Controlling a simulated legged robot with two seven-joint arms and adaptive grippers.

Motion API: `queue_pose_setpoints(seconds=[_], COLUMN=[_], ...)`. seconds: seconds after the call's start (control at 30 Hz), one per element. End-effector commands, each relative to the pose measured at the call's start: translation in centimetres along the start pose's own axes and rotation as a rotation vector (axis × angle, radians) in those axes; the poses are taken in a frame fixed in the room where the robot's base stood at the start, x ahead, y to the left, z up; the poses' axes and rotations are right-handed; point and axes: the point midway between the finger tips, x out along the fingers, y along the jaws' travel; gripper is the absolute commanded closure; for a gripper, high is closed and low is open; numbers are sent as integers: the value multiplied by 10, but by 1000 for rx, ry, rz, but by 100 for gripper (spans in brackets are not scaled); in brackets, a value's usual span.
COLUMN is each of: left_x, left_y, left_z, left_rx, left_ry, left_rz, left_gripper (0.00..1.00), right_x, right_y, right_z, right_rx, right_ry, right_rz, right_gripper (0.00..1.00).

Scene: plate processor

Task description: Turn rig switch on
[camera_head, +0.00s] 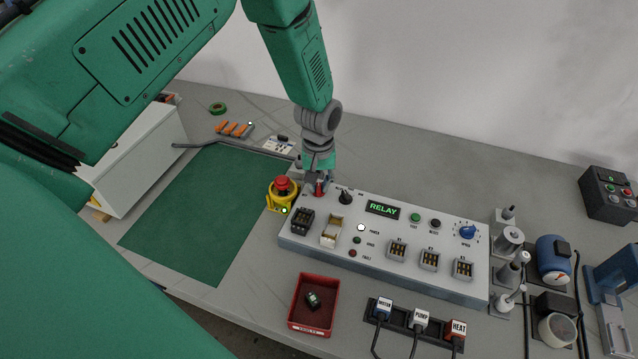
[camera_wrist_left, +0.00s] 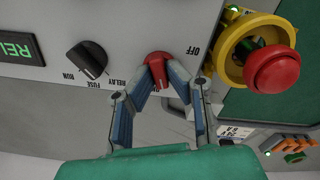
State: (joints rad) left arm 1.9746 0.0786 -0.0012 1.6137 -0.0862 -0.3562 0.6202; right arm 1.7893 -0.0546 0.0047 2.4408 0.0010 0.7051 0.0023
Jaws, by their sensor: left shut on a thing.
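The rig switch is a red rotary knob (camera_wrist_left: 158,68) on the panel, near the OFF label in the left wrist view. My left gripper (camera_wrist_left: 162,82) has its two fingers closed around this knob. In the head view the left gripper (camera_head: 319,187) reaches down onto the red knob at the far left corner of the grey-white panel (camera_head: 290,240). The lit display (camera_head: 382,209) reads RELAY in green. My right gripper does not show.
A red emergency button in a yellow collar (camera_head: 281,192) stands close beside the knob. A black selector (camera_head: 345,197) is on its other side. A red tray (camera_head: 313,304) and plugs marked PUMP (camera_head: 421,318) and HEAT (camera_head: 456,329) lie in front. The green mat (camera_head: 195,210) is clear.

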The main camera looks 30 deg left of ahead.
Motion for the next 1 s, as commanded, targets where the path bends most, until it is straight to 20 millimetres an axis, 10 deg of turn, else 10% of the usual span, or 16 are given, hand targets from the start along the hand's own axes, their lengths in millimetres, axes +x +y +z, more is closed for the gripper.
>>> queue_pose_setpoints(seconds=[1.0], left_x=[1], left_y=[-1], left_z=[3], left_rx=[394], left_ry=[-6], left_rz=[-1], left_gripper=[100], right_x=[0], right_y=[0], right_z=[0], right_rx=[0], right_ry=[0], right_rz=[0], right_gripper=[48])
